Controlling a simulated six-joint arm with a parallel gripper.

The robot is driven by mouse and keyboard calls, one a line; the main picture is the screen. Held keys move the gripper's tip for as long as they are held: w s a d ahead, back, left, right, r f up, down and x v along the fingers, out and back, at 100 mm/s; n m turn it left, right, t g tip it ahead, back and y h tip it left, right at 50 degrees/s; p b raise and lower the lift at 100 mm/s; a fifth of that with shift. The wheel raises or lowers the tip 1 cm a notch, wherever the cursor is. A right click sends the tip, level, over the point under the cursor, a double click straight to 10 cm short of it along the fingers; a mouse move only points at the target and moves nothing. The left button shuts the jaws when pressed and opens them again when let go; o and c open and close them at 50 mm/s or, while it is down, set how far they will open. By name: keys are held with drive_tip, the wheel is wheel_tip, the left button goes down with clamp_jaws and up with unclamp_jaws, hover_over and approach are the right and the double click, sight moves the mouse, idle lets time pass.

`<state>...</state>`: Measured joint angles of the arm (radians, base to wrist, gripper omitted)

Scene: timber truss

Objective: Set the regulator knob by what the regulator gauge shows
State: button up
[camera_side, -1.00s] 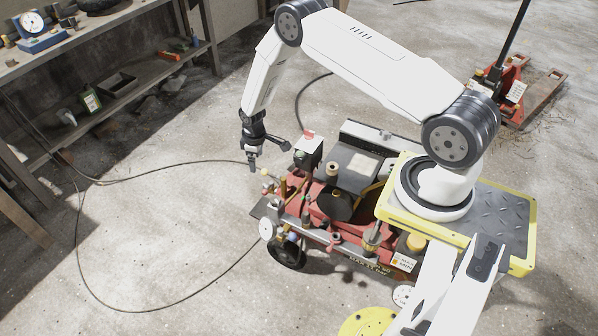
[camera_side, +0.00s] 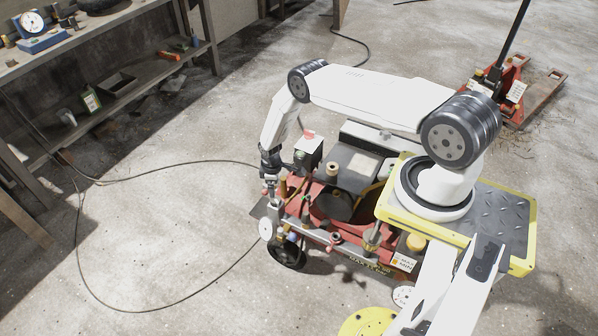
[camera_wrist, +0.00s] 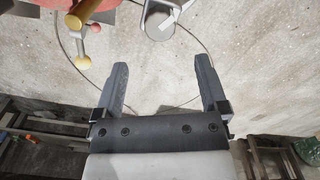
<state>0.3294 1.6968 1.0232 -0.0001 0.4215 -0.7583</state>
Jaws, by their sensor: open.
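My gripper (camera_side: 270,190) is at the left end of the red compressor cart (camera_side: 322,205), by its front pipework. I cannot tell which part is the regulator knob.
A cable (camera_side: 150,166) loops over the floor on the left. A workbench (camera_side: 100,22) with a blue-based dial (camera_side: 42,42) stands upper left. A red pallet jack (camera_side: 510,90) is upper right.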

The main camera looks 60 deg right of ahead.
sight(275, 199)
drive_tip(key=shift+f, duration=0.1)
drive_tip(key=shift+f, duration=3.6)
drive_tip(key=shift+f, duration=0.1)
clamp_jaws()
